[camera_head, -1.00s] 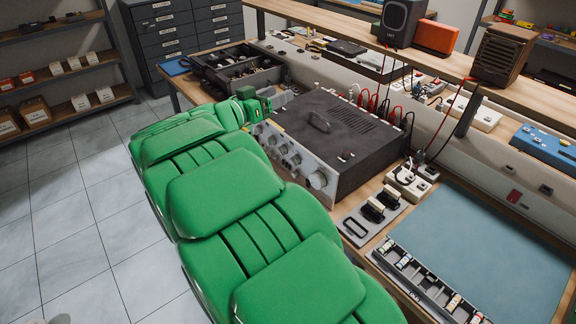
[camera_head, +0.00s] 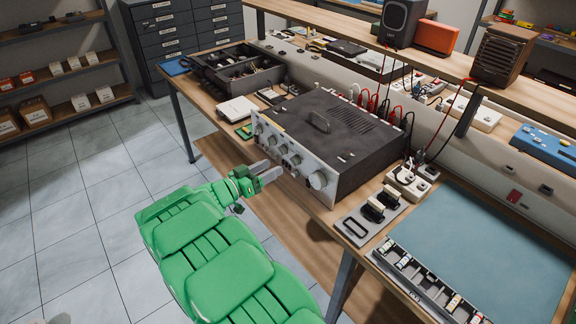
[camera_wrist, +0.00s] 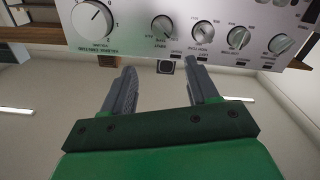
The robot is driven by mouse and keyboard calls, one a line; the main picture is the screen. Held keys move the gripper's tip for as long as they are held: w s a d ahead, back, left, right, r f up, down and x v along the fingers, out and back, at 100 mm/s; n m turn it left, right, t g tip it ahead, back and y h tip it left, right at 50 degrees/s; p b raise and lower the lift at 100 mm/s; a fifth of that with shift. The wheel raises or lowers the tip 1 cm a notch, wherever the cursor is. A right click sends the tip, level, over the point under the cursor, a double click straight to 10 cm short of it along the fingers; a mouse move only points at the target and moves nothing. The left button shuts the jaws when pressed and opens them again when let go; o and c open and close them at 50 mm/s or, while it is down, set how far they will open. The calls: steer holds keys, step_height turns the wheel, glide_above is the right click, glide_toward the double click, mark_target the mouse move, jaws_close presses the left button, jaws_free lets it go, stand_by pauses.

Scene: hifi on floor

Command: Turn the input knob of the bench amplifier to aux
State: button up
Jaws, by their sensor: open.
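The bench amplifier (camera_head: 335,130) is a dark box with a silver front panel, standing on the wooden bench. Its panel has a large knob (camera_head: 317,180) at the right end and several smaller knobs (camera_head: 283,150) in a row to the left. In the wrist view the panel fills the top, upside down, with the large knob (camera_wrist: 92,20) at left and smaller knobs (camera_wrist: 203,33) to its right.
A grey plate with black posts (camera_head: 352,228) and a blue mat (camera_head: 470,250) lie right of the amplifier. A white device (camera_head: 238,109) and an open dark case (camera_head: 235,70) stand to its left.

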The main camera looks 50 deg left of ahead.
mark_target(295, 161)
steer(key=shift+w+f, duration=0.45)
steer(key=shift+w, duration=0.85)
steer(key=shift+w+f, duration=0.45)
steer(key=shift+w, duration=0.85)
steer(key=shift+w+f, duration=0.45)
steer(key=shift+w, duration=0.85)
steer(key=c, duration=1)
